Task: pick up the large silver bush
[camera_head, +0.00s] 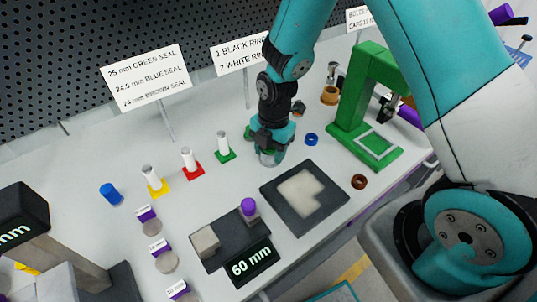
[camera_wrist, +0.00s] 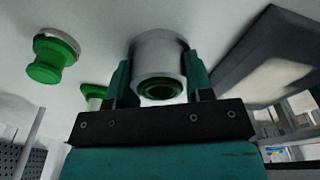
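The large silver bush (camera_wrist: 158,52) is a short metal cylinder with a green ring inside its near end, seen in the wrist view. It is between the two fingers of my gripper (camera_wrist: 160,80), one on each side. The fingers are at or very near its sides; I cannot tell whether they press on it. In the head view, my gripper (camera_head: 270,148) points down at the table with the silver bush (camera_head: 268,158) below it, partly hidden by the fingers. I cannot tell whether the bush touches the table.
A dark tray (camera_head: 335,205) with a pale recess lies just right and in front. A green press stand (camera_head: 372,105) stands to the right. A green-based white post (camera_head: 224,150) is close on the left. A blue ring (camera_head: 312,139) and a brown ring (camera_head: 359,182) lie nearby.

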